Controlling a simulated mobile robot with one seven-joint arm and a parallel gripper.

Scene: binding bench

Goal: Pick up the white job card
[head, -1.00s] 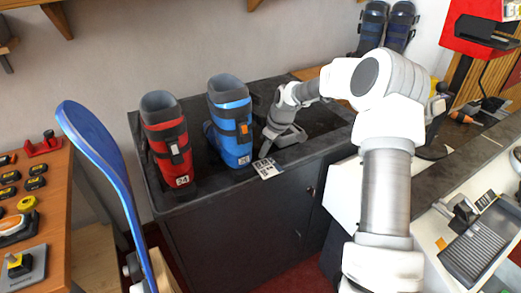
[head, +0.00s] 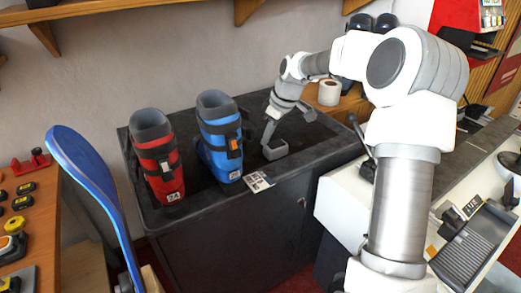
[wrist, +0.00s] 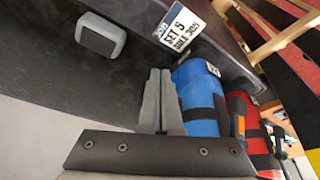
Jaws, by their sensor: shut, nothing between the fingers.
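The white job card (head: 259,181) lies at the front edge of the dark bench top, right of the blue boot, and seems to overhang the edge slightly. In the wrist view the card (wrist: 179,29) shows printed text, beyond the fingertips. My gripper (head: 268,138) is above the bench, behind and slightly right of the card, apart from it. In the wrist view the gripper's fingers (wrist: 160,72) are together and empty, pointing toward the bench.
A blue boot (head: 220,140) and a red boot (head: 158,160) stand left of the card. A small grey block (head: 276,151) lies on the bench near my gripper. A white roll (head: 329,92) stands behind. A blue ski or board (head: 85,170) rises at left front.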

